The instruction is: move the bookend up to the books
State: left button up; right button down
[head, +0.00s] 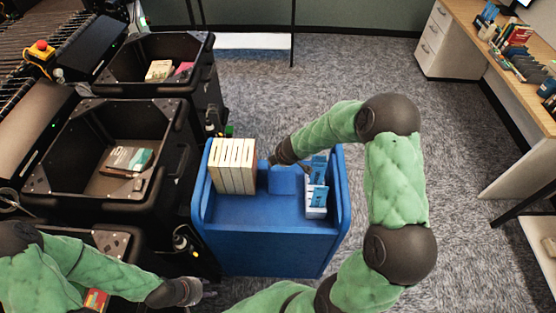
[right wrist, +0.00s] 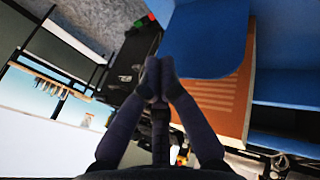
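Cream-coloured books (head: 233,166) stand upright in a row at the left end of the blue cart's shelf. A blue bookend (head: 283,181) stands to the right of the books, with a small gap apparent between them. In the right wrist view a blue rounded plate (right wrist: 205,38), apparently the bookend, is close ahead of my right gripper (right wrist: 160,72). That gripper's fingers meet at the tips with nothing seen between them.
The blue cart (head: 265,245) has raised side walls. Blue-and-white items (head: 317,190) stand at its right end. Black bins (head: 65,200) with a few items stand along the left. A wooden desk (head: 535,90) is at the right. The shelf's front is clear.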

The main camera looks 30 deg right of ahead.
jog(key=f+b, duration=0.1)
jog(key=f, duration=0.1)
jog(key=b, duration=0.7)
send_over(278, 177)
jog(key=s, duration=0.2)
jog(key=f, duration=0.8)
jog(key=shift+s+a+f, duration=0.15)
jog(key=shift+a+f, duration=0.1)
jog(key=shift+f, duration=0.1)
jog(key=shift+s+a+f+b, duration=0.15)
jog(key=shift+s+f+b, duration=0.15)
jog(key=shift+f+b, duration=0.2)
jog(key=shift+s+a+f, duration=0.1)
jog(key=shift+s+f, duration=0.25)
jog(key=shift+w+f+b, duration=0.1)
jog(key=shift+f+b, duration=0.1)
jog(key=shift+b, duration=0.1)
jog(key=shift+w+d+f, duration=0.25)
jog(key=shift+w+d, duration=0.1)
jog(key=shift+w, duration=0.25)
jog(key=shift+s+a+r, duration=0.15)
jog(key=shift+s+r, duration=0.05)
jog(key=shift+r, duration=0.05)
jog(key=shift+w+f, duration=0.1)
